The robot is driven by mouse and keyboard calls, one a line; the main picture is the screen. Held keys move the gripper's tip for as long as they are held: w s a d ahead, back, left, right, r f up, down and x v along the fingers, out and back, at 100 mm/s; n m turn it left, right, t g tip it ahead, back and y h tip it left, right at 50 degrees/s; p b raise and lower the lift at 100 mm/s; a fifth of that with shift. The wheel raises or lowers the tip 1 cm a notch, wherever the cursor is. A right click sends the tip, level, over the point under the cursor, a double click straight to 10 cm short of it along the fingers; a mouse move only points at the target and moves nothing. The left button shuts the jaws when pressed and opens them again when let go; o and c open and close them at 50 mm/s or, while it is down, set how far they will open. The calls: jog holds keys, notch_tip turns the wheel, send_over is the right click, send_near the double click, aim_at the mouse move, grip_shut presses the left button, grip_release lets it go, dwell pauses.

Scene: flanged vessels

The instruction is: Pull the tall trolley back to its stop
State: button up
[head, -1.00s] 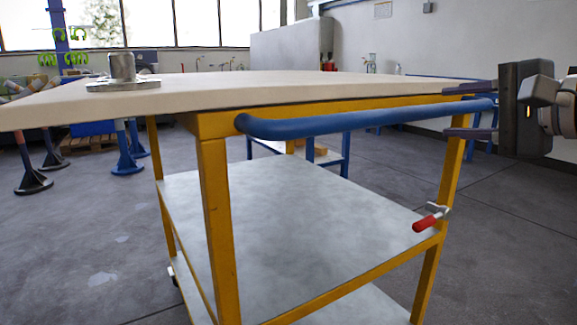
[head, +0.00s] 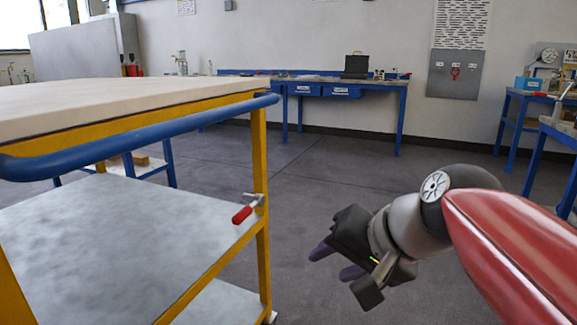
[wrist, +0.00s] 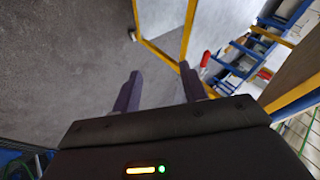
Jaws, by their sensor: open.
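The tall trolley (head: 262,180) stands at the left of the head view, with a yellow frame, pale top and grey shelves. Its blue handle bar (head: 140,135) runs along the near side. A red-handled clamp (head: 247,210) sits on its right post. My gripper (head: 335,261) is open and empty, to the right of the trolley, lower than the bar and apart from it. In the wrist view my two fingers (wrist: 160,90) are spread over bare floor, with the yellow frame (wrist: 158,50) beyond them. I cannot make out a stop for the trolley.
A blue workbench (head: 340,88) with a black case (head: 355,65) stands at the back wall. Other blue benches (head: 515,120) are at the right. The grey floor (head: 330,165) between trolley and benches is clear.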

jog(key=s+d+f+n+h, duration=0.1)
jog(key=s+d+f+h, duration=0.1)
jog(key=s+d+f, duration=0.2)
jog(key=s+d+f+n+h+p, duration=0.1)
jog(key=s+d+f+n+h, duration=0.1)
jog(key=f, duration=0.7)
jog(key=s+d+h, duration=0.1)
jog(key=s+d, duration=0.1)
jog(key=s, duration=0.1)
jog(key=shift+d+g+h, duration=0.3)
jog(key=shift+d+g, duration=0.05)
jog(key=shift+g, duration=0.05)
